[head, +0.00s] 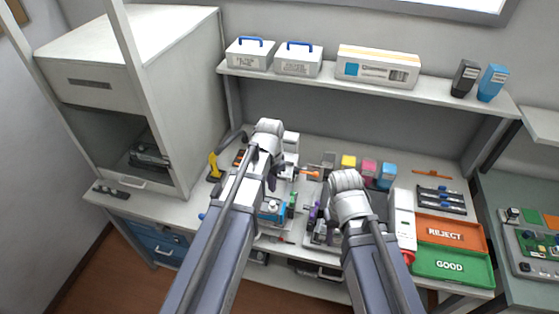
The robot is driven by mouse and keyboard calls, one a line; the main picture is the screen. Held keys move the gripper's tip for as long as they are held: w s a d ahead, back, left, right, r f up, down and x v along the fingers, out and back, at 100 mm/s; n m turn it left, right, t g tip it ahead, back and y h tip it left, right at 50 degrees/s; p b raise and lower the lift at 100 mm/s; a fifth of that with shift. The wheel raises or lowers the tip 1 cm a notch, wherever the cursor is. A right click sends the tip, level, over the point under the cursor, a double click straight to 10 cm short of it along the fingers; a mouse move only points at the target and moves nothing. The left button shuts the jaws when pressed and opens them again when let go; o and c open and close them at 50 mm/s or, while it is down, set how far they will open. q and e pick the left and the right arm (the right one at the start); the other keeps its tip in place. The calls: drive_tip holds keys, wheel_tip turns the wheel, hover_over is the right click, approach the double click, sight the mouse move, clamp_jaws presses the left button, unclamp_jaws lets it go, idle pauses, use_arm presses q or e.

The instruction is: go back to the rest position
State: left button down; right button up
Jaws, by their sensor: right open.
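My two grey arms reach up from the bottom edge over the workbench (305,148). My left gripper (279,180) is over the middle of the bench, small and partly hidden by its own wrist. I cannot tell whether its fingers are open or shut. My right gripper (322,214) is to its right, lower in the picture, beside purple and dark parts. It is open, though its wrist hides much of it. No rest position is marked in view.
A grey cabinet (165,60) stands at the left. Yellow (348,162), pink (368,168) and blue cartridges line the back. An orange REJECT tray (470,243) and green GOOD tray (475,276) sit at right. A shelf (440,98) with boxes overhangs the bench.

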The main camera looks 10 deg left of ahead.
use_arm(q)
drive_tip(key=s+d+f+n+y+b, duration=0.1)
drive_tip(key=s+d+f+n+b, duration=0.1)
drive_tip(key=s+d+f+b, duration=0.8)
drive_tip(key=s+f+b, duration=0.3)
drive_tip(key=s, duration=0.1)
drive_tip(key=shift+s+d+n, duration=0.15)
drive_tip(key=shift+d+n, duration=0.1)
drive_tip(key=shift+n, duration=0.05)
drive_tip(key=shift+f, duration=0.1)
idle(1.4)
